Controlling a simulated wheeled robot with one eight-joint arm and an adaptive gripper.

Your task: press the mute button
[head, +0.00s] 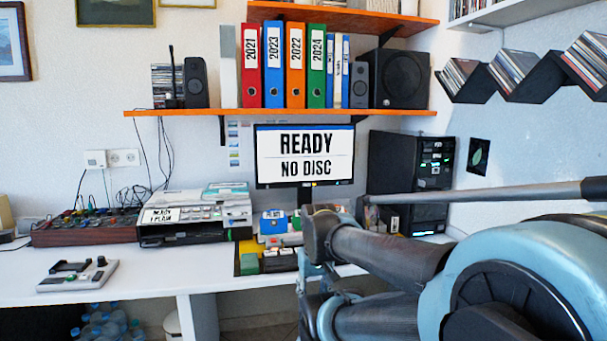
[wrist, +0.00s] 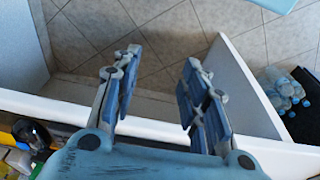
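I cannot tell which control is the mute button; no readable mute label shows. In the head view, a cluster of coloured buttons (head: 270,260), green, yellow and red among them, sits at the desk's front edge, just left of my gripper (head: 314,284). My arm hides part of the desk to the right of it. In the wrist view, my gripper (wrist: 160,65) is open and empty, its blue-grey fingers apart over the desk edge and tiled floor. A round black knob (wrist: 32,133) with yellow and red parts shows at the lower left.
The white desk (head: 130,273) carries a printer-like machine (head: 195,215), a mixer with knobs (head: 85,228) and a small grey control box (head: 77,274). A monitor (head: 305,155) reads "READY NO DISC". A black computer tower (head: 410,165) stands right. Bottles (wrist: 285,88) stand on the floor.

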